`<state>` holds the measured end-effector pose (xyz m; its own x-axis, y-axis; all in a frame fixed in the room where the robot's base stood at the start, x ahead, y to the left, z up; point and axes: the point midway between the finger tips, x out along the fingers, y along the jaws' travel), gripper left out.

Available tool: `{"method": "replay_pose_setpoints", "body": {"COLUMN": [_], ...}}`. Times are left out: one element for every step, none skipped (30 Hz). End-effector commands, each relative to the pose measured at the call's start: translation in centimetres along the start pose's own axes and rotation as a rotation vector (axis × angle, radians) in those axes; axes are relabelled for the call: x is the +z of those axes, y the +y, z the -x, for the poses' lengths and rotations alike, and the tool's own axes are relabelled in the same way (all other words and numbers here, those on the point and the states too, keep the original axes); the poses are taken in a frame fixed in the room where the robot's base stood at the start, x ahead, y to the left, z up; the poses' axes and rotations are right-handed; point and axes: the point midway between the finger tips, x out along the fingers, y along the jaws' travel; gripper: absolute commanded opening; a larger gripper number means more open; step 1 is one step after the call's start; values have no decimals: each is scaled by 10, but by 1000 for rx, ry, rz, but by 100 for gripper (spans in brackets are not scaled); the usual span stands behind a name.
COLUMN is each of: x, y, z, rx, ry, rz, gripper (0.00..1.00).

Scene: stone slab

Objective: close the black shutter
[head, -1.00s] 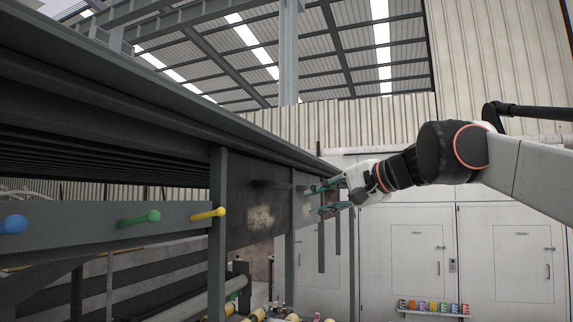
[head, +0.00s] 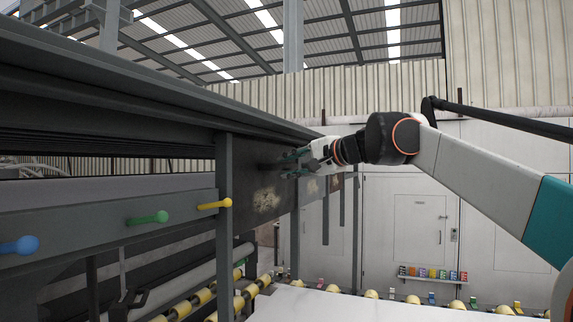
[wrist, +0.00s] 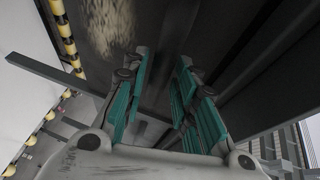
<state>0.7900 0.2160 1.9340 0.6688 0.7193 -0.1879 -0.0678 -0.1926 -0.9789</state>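The black shutter (head: 262,188) looks to be the dark panel with a pale worn patch, upright between two grey posts on the machine's side. A short dark handle-like bar (head: 268,166) stands out from it. My gripper (head: 289,163) has teal fingers pointing left, close in front of the panel and near the bar. In the wrist view, my gripper (wrist: 161,58) has its fingers apart, with the dark panel (wrist: 155,22) and its worn patch beyond them. Whether a finger touches the panel or bar cannot be told.
Blue (head: 20,245), green (head: 147,218) and yellow (head: 215,204) knobs stick out from a grey rail at the left. Rollers with yellow rings and a white slab (head: 350,306) lie below. A small shelf (head: 432,279) of coloured items is on the back wall.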

Motion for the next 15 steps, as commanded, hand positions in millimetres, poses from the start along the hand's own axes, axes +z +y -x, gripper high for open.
{"method": "replay_pose_setpoints", "body": {"x": [0, 0, 0, 0, 0, 0, 0, 0, 0, 0, 0, 0, 0, 0, 0], "y": [-1, -1, -1, -1, 0, 0, 0, 0, 0, 0, 0, 0, 0, 0, 0], "z": [-7, -11, -14, -16, -18, -20, -21, -22, -23, -23, -23, -23, -23, -23, -23], "rx": [0, 0, 0, 0, 0, 0, 0, 1, 1, 1, 1, 1, 0, 1, 0], "ry": [-2, -2, -1, -1, 0, 0, 0, 0, 0, 0, 0, 0, 0, 0, 0], "rz": [1, 0, 0, 0, 0, 0, 0, 0, 0, 0, 0, 0, 0, 0, 0], "gripper": [26, 26, 26, 26, 26, 26, 26, 26, 26, 26, 26, 26, 26, 26, 26]}}
